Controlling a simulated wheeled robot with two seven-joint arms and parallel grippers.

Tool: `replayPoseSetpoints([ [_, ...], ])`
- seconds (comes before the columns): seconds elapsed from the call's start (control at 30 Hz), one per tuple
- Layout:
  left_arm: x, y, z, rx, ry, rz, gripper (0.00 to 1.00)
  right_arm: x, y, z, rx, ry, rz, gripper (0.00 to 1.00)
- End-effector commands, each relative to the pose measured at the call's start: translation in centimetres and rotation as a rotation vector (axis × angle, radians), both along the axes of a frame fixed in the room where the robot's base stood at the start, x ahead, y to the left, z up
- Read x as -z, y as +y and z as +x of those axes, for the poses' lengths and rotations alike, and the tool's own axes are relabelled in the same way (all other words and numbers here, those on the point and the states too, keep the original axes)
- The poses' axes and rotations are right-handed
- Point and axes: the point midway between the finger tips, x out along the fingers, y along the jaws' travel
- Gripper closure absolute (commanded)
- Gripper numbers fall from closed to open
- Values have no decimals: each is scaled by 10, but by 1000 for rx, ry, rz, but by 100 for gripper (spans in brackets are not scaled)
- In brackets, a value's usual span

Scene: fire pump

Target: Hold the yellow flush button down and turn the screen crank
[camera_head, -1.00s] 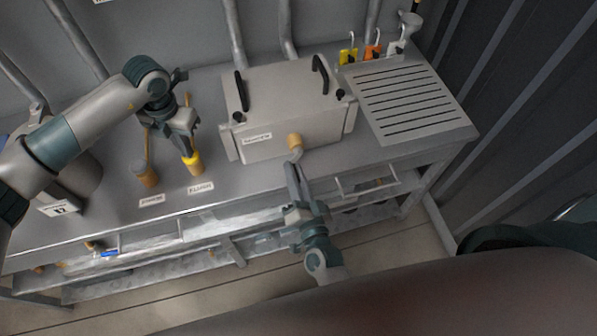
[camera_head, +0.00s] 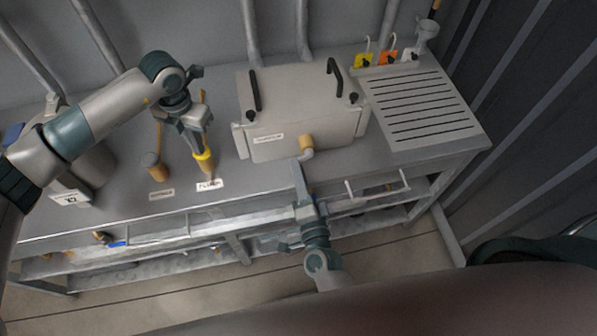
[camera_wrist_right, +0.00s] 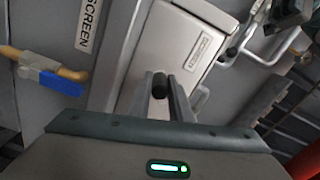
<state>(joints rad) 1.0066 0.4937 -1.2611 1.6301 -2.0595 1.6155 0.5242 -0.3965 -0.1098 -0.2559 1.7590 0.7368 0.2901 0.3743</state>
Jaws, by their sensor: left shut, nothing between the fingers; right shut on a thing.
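The yellow flush button (camera_head: 203,156) stands on the bench top behind its FLUSH label (camera_head: 209,185). My left gripper (camera_head: 201,148) is shut and empty, pointing down with its tips at the button's top. They seem to touch it; how far it is pressed I cannot tell. The screen crank (camera_head: 306,155) sticks out from the tan hub (camera_head: 306,142) on the front of the grey box (camera_head: 290,100). My right gripper (camera_head: 303,170) is shut on the crank and partly hides it. In the right wrist view a dark knob (camera_wrist_right: 160,83) sits between the fingers.
Another tan-topped post (camera_head: 156,167) stands left of the flush button. Rails and pipes run below the bench's front edge (camera_head: 330,190).

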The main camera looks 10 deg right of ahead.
Motion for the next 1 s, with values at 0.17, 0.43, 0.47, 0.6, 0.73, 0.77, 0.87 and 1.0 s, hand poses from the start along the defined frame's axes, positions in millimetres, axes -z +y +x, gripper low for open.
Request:
replayPoseSetpoints([
  [0.17, 2, 0, -1, 0, 3, 1, 100, 3, -5, -1, 8, 4, -2, 100],
  [0.43, 1, 0, -1, 1, 1, 0, 100, 3, -3, -1, 3, 4, -2, 65],
  [0.47, 1, -1, -1, 1, 1, 0, 100, 3, -2, -1, 3, 4, -2, 65],
  [0.6, 1, -1, -1, 1, 0, -1, 100, 3, -2, -2, 2, 4, -2, 65],
  [0.73, 1, 0, -1, 1, 1, 0, 100, 3, -1, -7, 0, 5, -3, 65],
  [0.77, 1, 0, -1, 1, 1, 0, 100, 3, -1, -9, 0, 5, -3, 65],
  [0.87, 1, 0, -1, 0, 1, 0, 100, 3, -1, -20, -1, 5, -3, 65],
  [1.0, 1, 0, 0, 0, 1, 0, 100, 4, -2, -40, 0, 7, -4, 65],
])
